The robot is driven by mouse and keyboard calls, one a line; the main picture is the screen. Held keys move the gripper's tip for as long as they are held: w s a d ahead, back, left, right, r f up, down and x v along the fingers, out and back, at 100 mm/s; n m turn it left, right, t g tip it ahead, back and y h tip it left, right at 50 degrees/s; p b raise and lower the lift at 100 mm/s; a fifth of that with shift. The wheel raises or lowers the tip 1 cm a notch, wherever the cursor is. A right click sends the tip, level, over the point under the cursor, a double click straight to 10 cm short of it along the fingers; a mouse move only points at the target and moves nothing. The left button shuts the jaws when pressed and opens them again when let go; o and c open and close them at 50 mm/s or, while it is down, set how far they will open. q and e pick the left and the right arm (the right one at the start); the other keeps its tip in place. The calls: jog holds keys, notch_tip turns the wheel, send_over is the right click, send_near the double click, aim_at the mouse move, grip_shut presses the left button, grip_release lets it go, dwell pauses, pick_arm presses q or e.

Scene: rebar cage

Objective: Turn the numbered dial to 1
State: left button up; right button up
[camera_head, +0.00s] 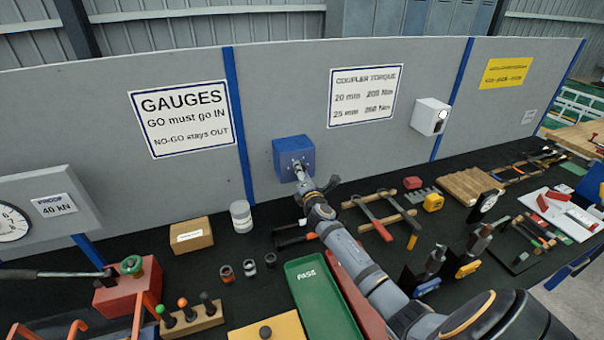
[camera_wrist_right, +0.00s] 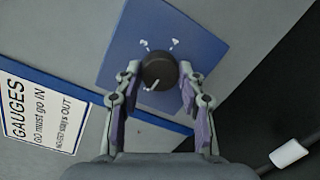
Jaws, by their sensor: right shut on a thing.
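The dial is a dark round knob (camera_wrist_right: 158,70) on a blue box (camera_head: 288,152) fixed to the grey back panel. My right gripper (camera_wrist_right: 160,80) reaches up to the box and is shut on the knob, one finger on each side of it. In the head view the right gripper (camera_head: 300,172) hides most of the knob. In the right wrist view, a pale pointer mark on the knob points toward the lower left. My left gripper is not in view.
A cardboard box (camera_head: 191,236), white stacked discs (camera_head: 241,216) and clamps (camera_head: 380,215) stand on the dark bench. The GAUGES sign (camera_head: 185,118) hangs left of the blue box.

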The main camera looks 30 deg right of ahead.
jog(key=shift+n, duration=0.6)
jog(key=o, duration=1.2)
jog(key=shift+a, duration=0.1)
jog(key=shift+c, duration=0.2)
jog(key=v, duration=1.2)
jog(key=shift+f, duration=0.25)
